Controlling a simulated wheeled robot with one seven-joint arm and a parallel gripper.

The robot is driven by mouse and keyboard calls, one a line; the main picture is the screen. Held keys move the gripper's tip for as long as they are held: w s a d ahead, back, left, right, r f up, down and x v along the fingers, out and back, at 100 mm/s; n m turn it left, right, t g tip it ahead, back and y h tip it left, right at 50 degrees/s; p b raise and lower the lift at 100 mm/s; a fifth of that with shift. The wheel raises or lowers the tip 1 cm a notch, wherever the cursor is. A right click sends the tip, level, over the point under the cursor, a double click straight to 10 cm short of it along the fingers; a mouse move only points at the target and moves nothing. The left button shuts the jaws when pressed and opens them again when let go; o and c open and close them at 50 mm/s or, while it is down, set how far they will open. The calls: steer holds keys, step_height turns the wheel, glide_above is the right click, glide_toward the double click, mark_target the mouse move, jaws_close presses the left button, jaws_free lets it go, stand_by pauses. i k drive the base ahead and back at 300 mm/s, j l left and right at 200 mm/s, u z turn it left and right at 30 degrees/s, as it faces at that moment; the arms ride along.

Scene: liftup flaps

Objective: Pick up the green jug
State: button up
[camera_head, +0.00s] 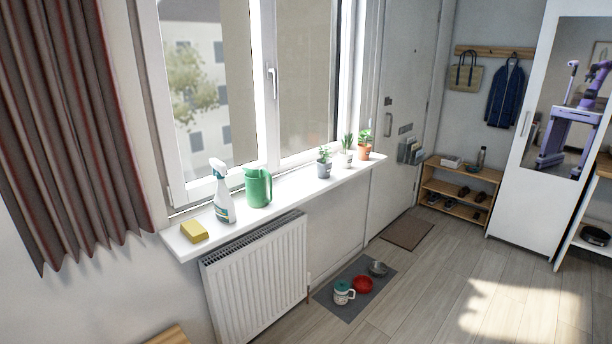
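A yellow sponge (194,231) lies at the sill's left end; potted plants (324,163) stand toward its right end. A radiator (257,283) is below. Pet bowls (362,285) and a mug (343,293) are on a floor mat. The curtain (70,130) hangs left. Floor at right is clear.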

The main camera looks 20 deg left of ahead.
mark_target(256, 181)
steer(key=i+u, duration=0.1)
steer(key=i, duration=0.6)
steer(key=i+l, duration=0.2)
steer(key=i, duration=0.45)
steer(key=i+u, duration=0.2)
steer(key=u, duration=0.2)
steer(key=i+u, duration=0.2)
steer(key=u, duration=0.2)
steer(key=i+u, duration=0.2)
steer(key=u, duration=0.2)
steer(key=i+l+u, duration=0.15)
steer(key=u, duration=0.2)
steer(key=i+u, duration=0.25)
steer(key=u, duration=0.15)
steer(key=i+l+u, duration=0.2)
steer(key=u, duration=0.15)
steer(key=i+l+u, duration=0.2)
steer(key=u, duration=0.2)
steer(key=i, duration=0.05)
